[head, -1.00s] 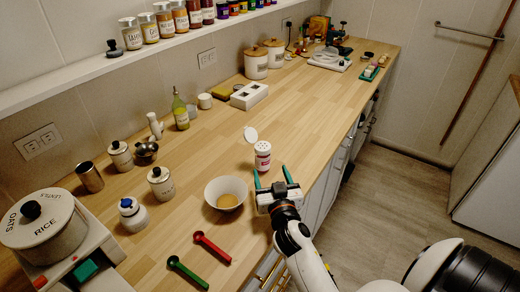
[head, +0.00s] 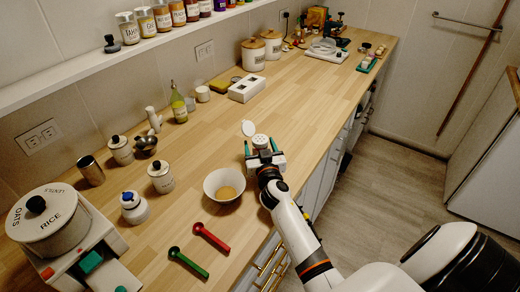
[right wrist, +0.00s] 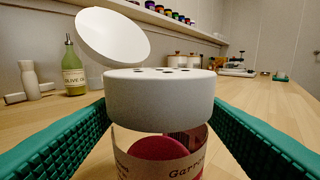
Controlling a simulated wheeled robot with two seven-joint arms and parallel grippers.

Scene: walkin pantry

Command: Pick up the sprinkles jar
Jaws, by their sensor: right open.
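A shaker jar with a white holed cap and a raised round flap stands upright on the wooden counter. In the head view its cap (head: 261,141) shows between the fingers of my right gripper (head: 262,147), which hide most of its body. In the right wrist view the jar (right wrist: 160,105) is close and central, with a clear body, reddish contents and a tan label reading "Garr…", partly cut off. The green fingers (right wrist: 160,125) are open on either side of it, just below the cap. I cannot tell whether they touch it. My left gripper is not in view.
A white bowl (head: 224,186) with tan contents stands just left of my right gripper. Red (head: 211,238) and green (head: 188,263) spoons lie nearer the front. An olive oil bottle (head: 178,105) stands behind left. The counter to the right of the jar is clear.

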